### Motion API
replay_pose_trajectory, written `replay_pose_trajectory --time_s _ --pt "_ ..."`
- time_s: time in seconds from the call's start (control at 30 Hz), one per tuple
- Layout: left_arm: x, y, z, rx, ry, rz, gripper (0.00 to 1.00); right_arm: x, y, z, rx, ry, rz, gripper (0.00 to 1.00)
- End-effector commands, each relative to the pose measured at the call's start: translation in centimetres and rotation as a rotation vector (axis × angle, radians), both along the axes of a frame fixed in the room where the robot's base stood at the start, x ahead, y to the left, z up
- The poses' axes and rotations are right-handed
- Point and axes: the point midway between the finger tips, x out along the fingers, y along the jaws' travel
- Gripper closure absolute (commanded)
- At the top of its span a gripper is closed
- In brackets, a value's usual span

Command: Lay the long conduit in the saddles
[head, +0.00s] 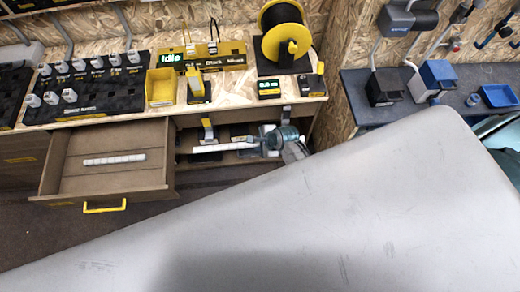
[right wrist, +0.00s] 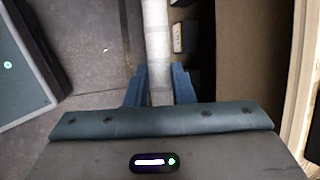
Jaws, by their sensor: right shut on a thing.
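The long white conduit (head: 225,147) shows in the head view in front of the shelf under the workbench, lying nearly level. My right gripper (head: 267,141) is at its right end. In the right wrist view the conduit (right wrist: 157,35) runs straight out between the two blue fingers of the gripper (right wrist: 158,80), which are shut on it. An upright with a yellow top (head: 207,128) stands just behind the conduit; I cannot tell whether it is a saddle. No saddle shows clearly. My left gripper is not in view.
An open drawer (head: 75,180) with a short white strip (head: 114,160) inside juts out to the left. The workbench (head: 225,105) above carries a yellow bin (head: 161,87) and a black cable reel (head: 284,32). A grey surface blocks the lower right of the head view.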

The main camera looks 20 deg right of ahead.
Motion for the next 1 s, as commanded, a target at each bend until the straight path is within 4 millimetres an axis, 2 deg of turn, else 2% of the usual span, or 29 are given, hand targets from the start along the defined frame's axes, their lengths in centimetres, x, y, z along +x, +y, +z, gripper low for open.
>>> replay_pose_trajectory --time_s 0.03,0.4,0.47,0.7,1.0 --pt "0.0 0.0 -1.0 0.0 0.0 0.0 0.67 0.7 -0.2 -0.6 -0.001 -0.002 0.0 1.0" --pt "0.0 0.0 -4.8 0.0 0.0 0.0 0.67 5.0 -1.5 -1.1 0.0 -0.002 -0.001 1.0" --pt "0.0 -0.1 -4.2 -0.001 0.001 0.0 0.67 5.6 -1.6 -0.7 0.0 0.0 0.0 1.0" --pt "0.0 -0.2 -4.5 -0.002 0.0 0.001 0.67 7.7 -2.2 -1.1 0.0 0.0 -0.001 1.0" --pt "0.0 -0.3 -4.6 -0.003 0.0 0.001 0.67 8.6 -2.5 -1.2 0.001 0.001 0.0 1.0"
